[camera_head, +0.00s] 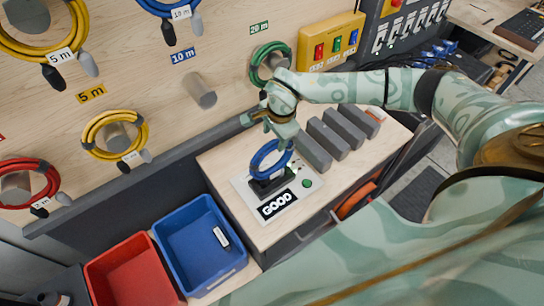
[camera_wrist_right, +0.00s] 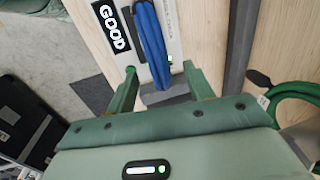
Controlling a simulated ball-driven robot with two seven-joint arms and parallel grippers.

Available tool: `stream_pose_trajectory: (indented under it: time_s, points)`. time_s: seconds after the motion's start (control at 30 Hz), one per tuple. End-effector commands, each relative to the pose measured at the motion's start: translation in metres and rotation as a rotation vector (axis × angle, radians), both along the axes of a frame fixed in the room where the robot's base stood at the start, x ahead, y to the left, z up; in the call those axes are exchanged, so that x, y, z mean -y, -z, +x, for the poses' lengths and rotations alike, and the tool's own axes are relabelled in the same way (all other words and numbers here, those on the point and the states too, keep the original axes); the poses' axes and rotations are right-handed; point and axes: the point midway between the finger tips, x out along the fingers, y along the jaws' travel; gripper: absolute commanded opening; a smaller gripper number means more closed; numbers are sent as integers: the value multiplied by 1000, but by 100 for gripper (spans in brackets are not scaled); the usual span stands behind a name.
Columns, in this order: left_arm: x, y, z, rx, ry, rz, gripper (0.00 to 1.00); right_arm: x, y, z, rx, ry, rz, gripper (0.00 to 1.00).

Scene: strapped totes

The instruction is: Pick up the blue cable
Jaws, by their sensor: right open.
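The blue cable (camera_head: 257,163) is a coiled loop standing on the test device (camera_head: 289,206), whose display reads "GOOD". In the right wrist view the blue cable (camera_wrist_right: 149,38) runs down between the two green fingers. My right gripper (camera_head: 279,136) is above the upper part of the loop. In its wrist view the right gripper (camera_wrist_right: 160,76) is open, with a finger on each side of the cable and visible gaps. The gripper hides part of the loop's top in the head view. My left gripper is not in view.
A blue tote (camera_head: 196,245) and a red tote (camera_head: 135,272) stand left of the bench (camera_head: 226,158). Grey blocks (camera_head: 327,138) stand right of the device. The wall panel holds yellow, red and green (camera_head: 258,62) cables, another blue cable (camera_head: 160,7), and an empty peg (camera_head: 200,92).

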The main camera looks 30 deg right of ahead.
Motion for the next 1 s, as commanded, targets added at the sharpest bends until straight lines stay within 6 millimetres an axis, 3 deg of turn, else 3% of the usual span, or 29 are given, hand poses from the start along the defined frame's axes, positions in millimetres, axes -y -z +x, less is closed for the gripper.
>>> stream_pose_trajectory:
  time_s: [0.4,0.63,0.67,0.83,1.0]
  points:
    - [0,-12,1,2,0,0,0,-2,52,8,0,1,2,52]
    - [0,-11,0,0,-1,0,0,-1,54,9,1,1,1,52]
    - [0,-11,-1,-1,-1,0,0,-1,54,9,1,1,1,50]
    - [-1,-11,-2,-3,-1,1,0,-1,54,9,1,1,1,2]
    - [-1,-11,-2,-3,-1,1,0,-1,54,9,1,1,1,0]
